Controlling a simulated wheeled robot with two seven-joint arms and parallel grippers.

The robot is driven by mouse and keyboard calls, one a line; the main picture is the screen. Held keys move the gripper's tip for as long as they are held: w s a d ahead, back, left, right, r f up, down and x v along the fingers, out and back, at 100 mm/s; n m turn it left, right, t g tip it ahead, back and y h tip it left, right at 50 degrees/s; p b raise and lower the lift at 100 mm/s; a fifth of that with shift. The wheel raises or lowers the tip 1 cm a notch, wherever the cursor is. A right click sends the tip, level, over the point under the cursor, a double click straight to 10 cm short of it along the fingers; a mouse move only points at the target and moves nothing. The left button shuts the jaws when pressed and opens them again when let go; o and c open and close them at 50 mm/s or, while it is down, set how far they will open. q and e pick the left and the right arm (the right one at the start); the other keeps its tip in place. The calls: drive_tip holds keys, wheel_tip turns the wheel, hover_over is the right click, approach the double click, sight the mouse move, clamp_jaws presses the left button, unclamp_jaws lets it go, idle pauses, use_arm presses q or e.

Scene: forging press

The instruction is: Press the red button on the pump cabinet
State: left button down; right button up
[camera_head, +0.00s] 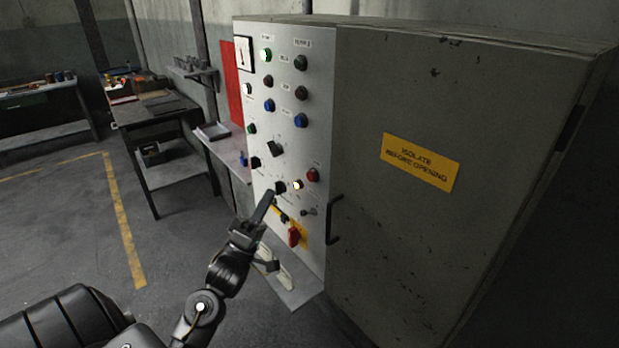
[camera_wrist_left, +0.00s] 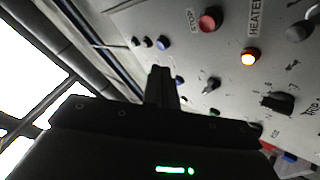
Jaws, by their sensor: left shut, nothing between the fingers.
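The pump cabinet (camera_head: 400,250) is a worn grey box with a pale control panel on its left face. A red button (camera_head: 313,174) sits low on the panel, right of a lit amber lamp (camera_head: 297,184). In the left wrist view the red button (camera_wrist_left: 210,18) is at the top, beside the word STOP, with the lit lamp (camera_wrist_left: 250,56) near HEATER. My left gripper (camera_head: 268,196) is shut and empty, pointing up at the panel. Its tips are left of and below the red button, near a black knob (camera_head: 280,187); contact cannot be told. The tips (camera_wrist_left: 162,84) also show in the wrist view.
A red switch (camera_head: 295,236) on a yellow plate is below the button. A black door handle (camera_head: 334,220) sticks out to the right. Other lamps and knobs fill the panel, including a lit green lamp (camera_head: 266,55). A workbench (camera_head: 160,108) stands behind left; floor there is open.

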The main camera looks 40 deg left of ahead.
sight(311, 176)
use_arm(q)
drive_tip(key=w+d+b, duration=0.1)
drive_tip(key=w+d, duration=0.1)
drive_tip(key=w, duration=0.6)
drive_tip(key=shift+d+b, duration=0.25)
drive_tip(key=shift+b, duration=0.1)
idle(0.8)
drive_tip(key=shift+w, duration=0.1)
idle(0.9)
drive_tip(key=shift+w+d, duration=0.1)
drive_tip(key=shift+w, duration=0.25)
drive_tip(key=shift+w+d, duration=0.1)
drive_tip(key=shift+w, duration=0.3)
idle(0.6)
drive_tip(key=shift+s, duration=0.15)
idle(0.4)
drive_tip(key=shift+s+a, duration=0.2)
drive_tip(key=shift+s, duration=0.45)
